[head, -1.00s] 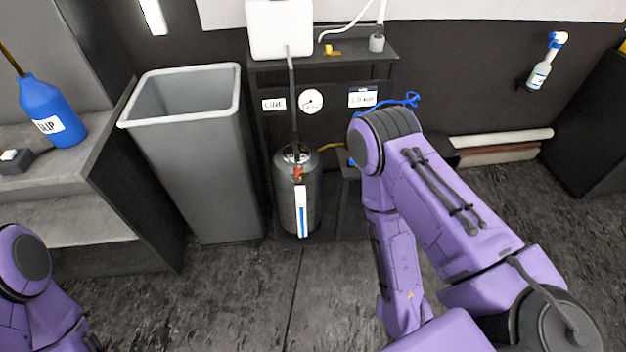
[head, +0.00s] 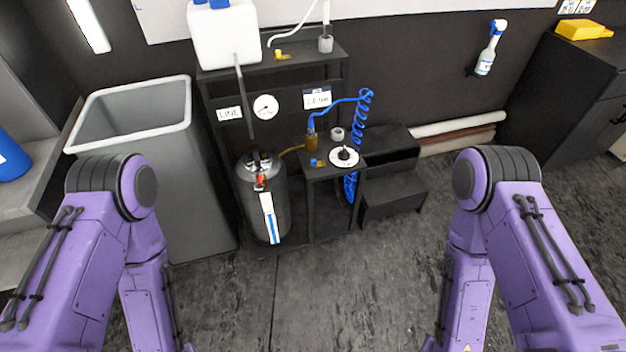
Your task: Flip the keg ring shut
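The keg (head: 252,209) is a dark grey metal cylinder standing upright on the floor in front of the black rack. Its top (head: 258,161) carries dark fittings and a small red part (head: 261,181). A white and blue tag (head: 269,217) hangs down its front. The ring is too small to tell apart from the fittings, so I cannot tell how it stands. Both my purple arms reach in from the lower corners and bend downward, one on each side of the keg. Both grippers are outside the picture.
A grey bin (head: 188,186) stands close left of the keg. A small black stand (head: 333,172) with a white disc and coiled blue hose (head: 360,120) is close on its right. A black step (head: 393,194) lies beyond. The floor in front is clear.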

